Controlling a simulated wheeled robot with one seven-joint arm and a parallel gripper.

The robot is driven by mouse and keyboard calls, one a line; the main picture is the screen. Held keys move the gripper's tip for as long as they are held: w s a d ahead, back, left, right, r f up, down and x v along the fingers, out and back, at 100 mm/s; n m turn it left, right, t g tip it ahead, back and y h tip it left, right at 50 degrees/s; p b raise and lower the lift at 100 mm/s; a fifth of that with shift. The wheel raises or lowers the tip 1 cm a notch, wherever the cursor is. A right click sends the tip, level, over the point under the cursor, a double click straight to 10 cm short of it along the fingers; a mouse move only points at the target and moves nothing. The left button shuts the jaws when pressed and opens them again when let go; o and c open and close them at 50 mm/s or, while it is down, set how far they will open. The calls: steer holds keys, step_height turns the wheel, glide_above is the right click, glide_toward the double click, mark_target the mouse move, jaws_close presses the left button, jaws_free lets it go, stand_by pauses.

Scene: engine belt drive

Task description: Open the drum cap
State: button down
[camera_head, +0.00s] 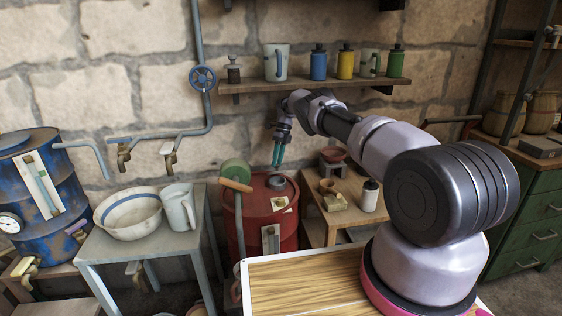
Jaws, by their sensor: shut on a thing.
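A red drum (258,215) stands against the stone wall, between the grey table and the small wooden table. A dark grey round drum cap (277,184) shows at the top of the drum, toward its right side. My gripper (278,158) points down over the drum top with its teal fingers close together. The fingertips show just above the dark round part.
A green roller with a wooden handle (236,185) stands at the drum's left. A bowl (129,214) and a jug (179,208) stand on the grey table. A white bottle (369,195) is at the right. A shelf (310,84) with mugs and bottles hangs above.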

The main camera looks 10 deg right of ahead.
steer(key=shift+w+g, duration=0.15)
steer(key=shift+g, duration=0.15)
stand_by(0.5)
steer(key=c, duration=0.6)
jaws_free()
steer(key=shift+r, duration=0.1)
